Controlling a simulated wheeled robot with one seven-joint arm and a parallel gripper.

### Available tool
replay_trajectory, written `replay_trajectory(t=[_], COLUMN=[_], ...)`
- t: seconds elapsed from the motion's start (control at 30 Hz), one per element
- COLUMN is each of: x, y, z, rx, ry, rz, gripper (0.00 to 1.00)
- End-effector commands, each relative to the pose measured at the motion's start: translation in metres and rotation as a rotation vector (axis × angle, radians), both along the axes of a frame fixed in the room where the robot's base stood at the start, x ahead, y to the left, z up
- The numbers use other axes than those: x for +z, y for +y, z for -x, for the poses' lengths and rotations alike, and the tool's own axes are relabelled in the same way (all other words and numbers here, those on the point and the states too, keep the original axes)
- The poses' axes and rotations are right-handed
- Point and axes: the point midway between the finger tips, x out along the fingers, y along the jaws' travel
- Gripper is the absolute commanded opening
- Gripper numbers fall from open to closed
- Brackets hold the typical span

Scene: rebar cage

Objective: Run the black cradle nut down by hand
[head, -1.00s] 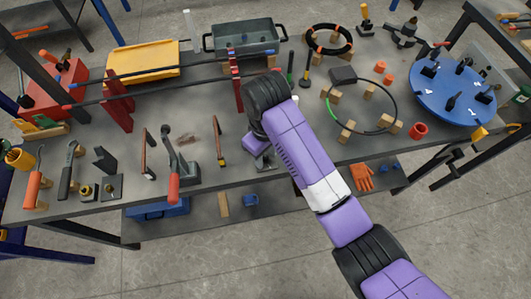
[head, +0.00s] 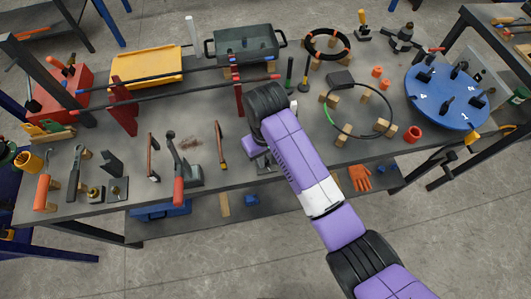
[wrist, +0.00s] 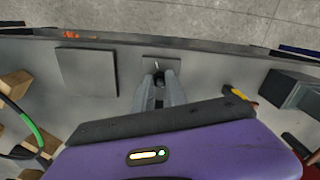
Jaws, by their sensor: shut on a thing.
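My gripper (wrist: 160,96) shows in the wrist view with its two grey fingers close together around a small dark thing, which I take to be the black cradle nut (wrist: 159,80). The fingers hide most of it. Just beyond the fingertips, a thin pale stud (wrist: 156,65) shows over a small grey plate (wrist: 150,60) near the bench edge. How far down the nut sits cannot be made out. In the head view my purple arm covers the fingers and the nut; part of the plate (head: 266,166) shows beside it.
A larger flat dark plate (wrist: 86,72) lies left of the gripper in the wrist view, and a dark block (wrist: 292,90) stands to the right. A red-handled lever tool (head: 178,185), a black-and-green ring (head: 350,135) and a blue disc (head: 440,98) stand on the bench.

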Motion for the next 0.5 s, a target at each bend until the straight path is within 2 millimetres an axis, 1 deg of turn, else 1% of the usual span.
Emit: replay_trajectory(t=[0.03, 0.5], x=[0.0055, 0.0039], y=[0.0009, 0.0008], z=[0.0013, 0.0004], rx=[-0.043, -0.492], ry=[0.003, 0.0], rz=[-0.001, 0.0], gripper=[0.0, 0.0])
